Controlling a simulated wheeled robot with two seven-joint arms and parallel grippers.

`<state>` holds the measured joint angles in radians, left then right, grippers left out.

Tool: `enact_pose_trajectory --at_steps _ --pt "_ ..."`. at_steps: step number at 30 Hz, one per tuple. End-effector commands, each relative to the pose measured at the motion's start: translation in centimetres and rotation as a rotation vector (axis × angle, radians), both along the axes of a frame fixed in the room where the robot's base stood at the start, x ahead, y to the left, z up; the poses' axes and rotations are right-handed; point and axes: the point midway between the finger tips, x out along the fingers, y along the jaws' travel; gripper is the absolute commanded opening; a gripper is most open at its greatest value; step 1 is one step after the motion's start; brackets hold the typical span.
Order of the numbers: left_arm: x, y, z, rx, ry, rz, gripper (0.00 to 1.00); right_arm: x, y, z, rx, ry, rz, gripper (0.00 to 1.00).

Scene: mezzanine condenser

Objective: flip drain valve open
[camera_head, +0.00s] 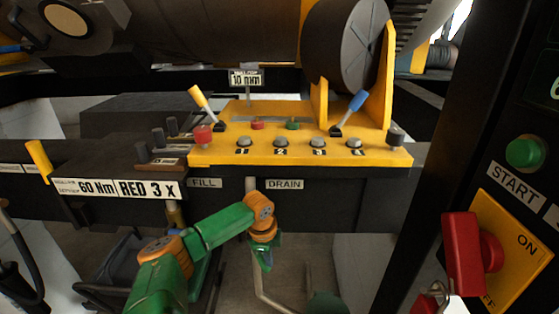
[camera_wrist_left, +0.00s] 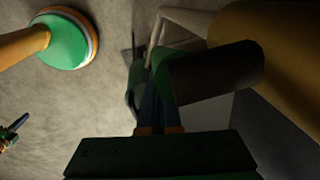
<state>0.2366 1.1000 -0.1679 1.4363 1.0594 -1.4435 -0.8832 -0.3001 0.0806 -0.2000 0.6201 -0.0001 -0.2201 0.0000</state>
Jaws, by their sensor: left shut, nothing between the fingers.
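The DRAIN label (camera_head: 284,184) is on the dark front beam under the yellow control panel (camera_head: 230,155). A pale pipe (camera_head: 251,187) runs down beside it. My left gripper (camera_head: 262,262) is below the label, shut and empty, pointing down by the pipe. In the left wrist view my left gripper (camera_wrist_left: 158,108) is beside a dark cylinder with a green end (camera_wrist_left: 215,72), which may be the valve's handle. I cannot tell whether they touch. The drain valve itself is not clearly seen in the head view; my arm and the shadow hide that area.
The FILL label (camera_head: 205,183) is to the left. Yellow (camera_head: 200,98) and blue (camera_head: 351,110) levers stand on the panel. A red switch handle (camera_head: 463,255) and green START button (camera_head: 525,153) are at right. A mustard cylinder (camera_wrist_left: 280,50) is close in the left wrist view.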

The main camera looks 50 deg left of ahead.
Motion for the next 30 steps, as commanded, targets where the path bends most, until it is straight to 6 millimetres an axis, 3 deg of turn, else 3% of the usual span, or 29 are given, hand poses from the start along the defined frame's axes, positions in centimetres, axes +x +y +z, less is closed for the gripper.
enact_pose_trajectory --at_steps 30 --pt "-0.23 0.24 -0.16 0.025 0.029 0.001 0.00 0.01 0.00 0.38 0.000 0.000 0.000 0.00"
